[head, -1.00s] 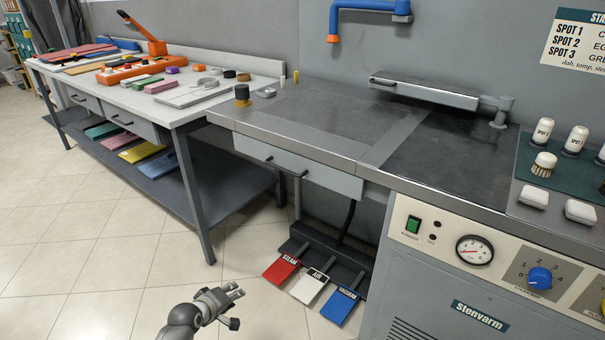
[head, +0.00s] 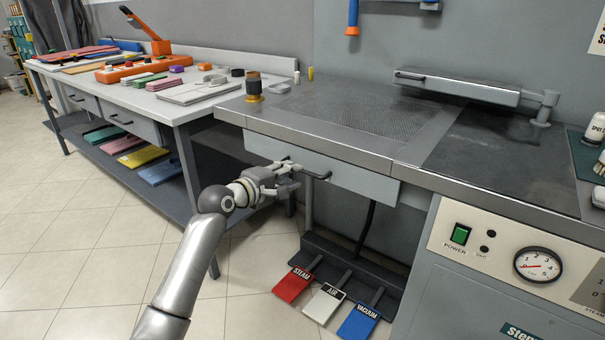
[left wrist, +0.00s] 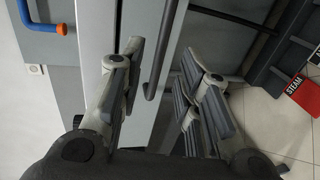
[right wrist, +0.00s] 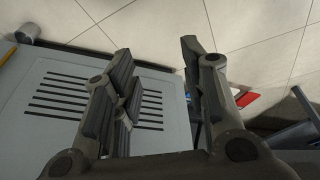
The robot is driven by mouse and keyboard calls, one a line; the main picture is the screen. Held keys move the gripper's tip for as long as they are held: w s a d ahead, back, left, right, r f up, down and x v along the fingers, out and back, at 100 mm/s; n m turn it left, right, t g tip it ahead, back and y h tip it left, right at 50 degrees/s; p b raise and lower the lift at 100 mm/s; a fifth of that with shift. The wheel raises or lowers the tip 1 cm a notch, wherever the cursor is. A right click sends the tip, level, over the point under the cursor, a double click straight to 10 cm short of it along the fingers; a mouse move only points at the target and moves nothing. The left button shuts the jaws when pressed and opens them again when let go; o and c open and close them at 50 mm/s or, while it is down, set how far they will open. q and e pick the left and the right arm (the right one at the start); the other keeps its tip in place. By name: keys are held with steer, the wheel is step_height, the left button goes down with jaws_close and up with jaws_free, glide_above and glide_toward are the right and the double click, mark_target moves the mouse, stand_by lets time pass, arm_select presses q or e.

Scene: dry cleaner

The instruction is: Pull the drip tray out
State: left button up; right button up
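The drip tray (head: 364,182) is a light grey drawer front under the steel top, with a dark bar handle (head: 320,176). It looks closed in the head view. My left gripper (head: 290,175) is at the left part of the handle. In the left wrist view my left gripper (left wrist: 162,85) is open, with the handle (left wrist: 160,55) showing between its spread fingers; I cannot tell whether they touch it. Part of the handle is hidden by the gripper in the head view. My right gripper (right wrist: 160,80) is open and empty in the right wrist view, away from the tray.
Steam (head: 293,284), air (head: 323,304) and vacuum (head: 358,322) pedals sit below the tray. A side table (head: 188,118) with a lower shelf stands at left. The machine cabinet (head: 450,285) is at right. Tiled floor in front is free.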

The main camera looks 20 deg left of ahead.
arm_select(q)
steer(key=shift+b+x, duration=0.6)
steer(key=shift+x, duration=2.4)
arm_select(e)
steer(key=shift+w+v, duration=0.15)
steer(key=shift+v, duration=1.15)
steer(key=shift+w+v, duration=0.1)
steer(key=shift+v, duration=1.2)
arm_select(q)
jaws_close()
